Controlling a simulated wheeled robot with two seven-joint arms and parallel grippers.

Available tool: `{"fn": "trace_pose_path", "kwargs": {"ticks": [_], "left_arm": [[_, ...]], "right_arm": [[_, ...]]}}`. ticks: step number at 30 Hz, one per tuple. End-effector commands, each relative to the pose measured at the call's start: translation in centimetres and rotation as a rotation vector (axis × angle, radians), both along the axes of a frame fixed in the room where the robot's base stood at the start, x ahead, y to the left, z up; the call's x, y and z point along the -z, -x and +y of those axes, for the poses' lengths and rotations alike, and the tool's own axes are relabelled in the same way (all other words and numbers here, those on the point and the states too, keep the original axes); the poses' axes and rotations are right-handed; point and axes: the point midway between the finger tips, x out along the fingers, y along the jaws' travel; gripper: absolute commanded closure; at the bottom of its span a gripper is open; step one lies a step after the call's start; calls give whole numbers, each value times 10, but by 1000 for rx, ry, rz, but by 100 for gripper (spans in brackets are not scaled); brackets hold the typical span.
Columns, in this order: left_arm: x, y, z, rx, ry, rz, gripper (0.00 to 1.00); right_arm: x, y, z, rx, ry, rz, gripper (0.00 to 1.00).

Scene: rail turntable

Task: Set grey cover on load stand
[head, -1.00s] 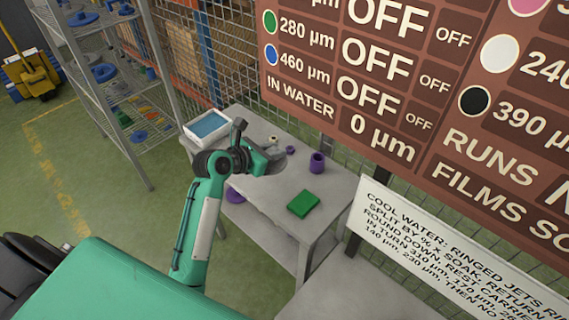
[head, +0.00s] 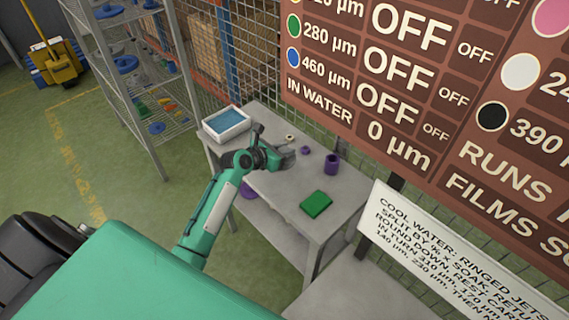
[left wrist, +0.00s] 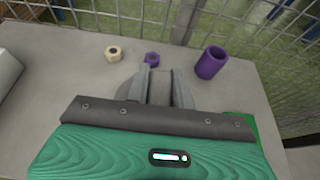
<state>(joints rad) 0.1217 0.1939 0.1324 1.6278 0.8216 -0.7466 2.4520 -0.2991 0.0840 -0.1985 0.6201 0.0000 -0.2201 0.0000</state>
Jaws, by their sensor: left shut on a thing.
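My left gripper (head: 281,157) is over the grey table, shut on a grey rounded piece (head: 287,160) that looks like the grey cover. In the left wrist view the gripper's fingers (left wrist: 160,78) point toward the back of the table, with part of a grey round shape (left wrist: 130,89) showing at and between them. The fingers hide much of it. I cannot tell whether it touches the tabletop. I cannot make out for sure which thing is the load stand. My right gripper is not in view.
On the table (head: 275,188) are a purple cup (head: 332,164), a small purple nut (head: 305,150), a cream nut (head: 290,137), a green block (head: 316,204) and a white tray of blue liquid (head: 227,123). A mesh fence (left wrist: 190,20) stands behind. A shelf rack (head: 150,100) stands left.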

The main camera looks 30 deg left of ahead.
Motion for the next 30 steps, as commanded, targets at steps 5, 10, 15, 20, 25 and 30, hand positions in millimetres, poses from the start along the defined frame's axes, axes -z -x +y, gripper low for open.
{"fn": "trace_pose_path", "kwargs": {"ticks": [5, 10, 15, 20, 25, 30], "left_arm": [[19, 0, 0, 0, 0, -3, 100], [31, 0, 0, -1, 0, -2, 100], [57, 0, 0, 0, 0, -1, 100], [64, 0, 0, -2, 1, -4, 100], [63, 0, 0, -1, 1, -4, 100], [67, 0, 0, -1, 0, -1, 63]], "right_arm": [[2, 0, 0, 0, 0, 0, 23], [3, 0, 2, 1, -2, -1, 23], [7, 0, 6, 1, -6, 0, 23], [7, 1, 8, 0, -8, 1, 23], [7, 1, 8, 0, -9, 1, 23], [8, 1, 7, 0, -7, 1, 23]]}}
